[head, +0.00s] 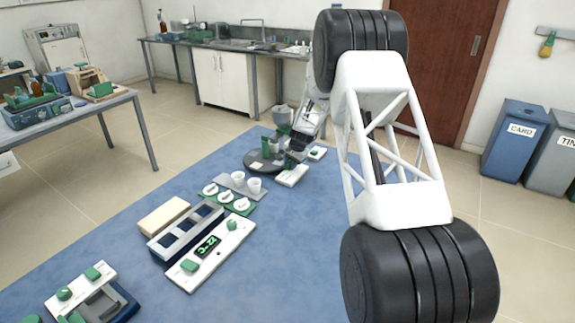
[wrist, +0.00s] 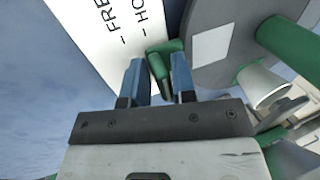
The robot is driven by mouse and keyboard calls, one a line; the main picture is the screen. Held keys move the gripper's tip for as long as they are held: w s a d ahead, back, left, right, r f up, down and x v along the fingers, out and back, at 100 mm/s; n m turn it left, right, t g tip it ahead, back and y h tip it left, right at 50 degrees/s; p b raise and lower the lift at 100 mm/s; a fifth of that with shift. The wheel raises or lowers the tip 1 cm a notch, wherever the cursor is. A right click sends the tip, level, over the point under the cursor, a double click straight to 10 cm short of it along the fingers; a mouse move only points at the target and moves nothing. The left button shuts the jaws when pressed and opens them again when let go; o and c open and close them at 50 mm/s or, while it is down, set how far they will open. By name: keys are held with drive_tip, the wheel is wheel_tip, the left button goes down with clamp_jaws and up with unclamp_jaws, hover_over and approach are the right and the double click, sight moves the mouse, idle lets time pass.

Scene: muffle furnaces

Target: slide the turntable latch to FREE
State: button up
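The turntable (head: 262,162) is a dark grey disc at the far part of the blue mat in the head view; its grey surface (wrist: 232,70) fills the upper right of the wrist view. A white plate (wrist: 95,28) beside it carries the partly cut-off words FRE and HO, each with a dash. The green latch (wrist: 160,68) lies by the plate's edge, nearer the HO dash. My gripper (wrist: 158,70) has its two blue fingers apart, one either side of the latch's tab, with a gap showing. Contact with the tab is not clear.
A green post (wrist: 285,40) and a white cup-like piece (wrist: 262,85) stand close right of my fingers. In the head view, white cups (head: 254,185), a panel with a display (head: 210,247) and a blue-grey slotted block (head: 185,232) stand nearer. The mat's right part is clear.

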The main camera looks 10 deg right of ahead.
drive_tip(key=shift+d, duration=0.1)
drive_tip(key=shift+s+d, duration=0.6)
drive_tip(key=shift+s, duration=0.05)
drive_tip(key=shift+c, duration=0.2)
drive_tip(key=o, duration=0.5)
drive_tip(key=shift+c, duration=0.2)
drive_tip(key=shift+r, duration=0.1)
wheel_tip(320, 180, up, 7)
idle(0.5)
drive_tip(key=shift+s, duration=0.1)
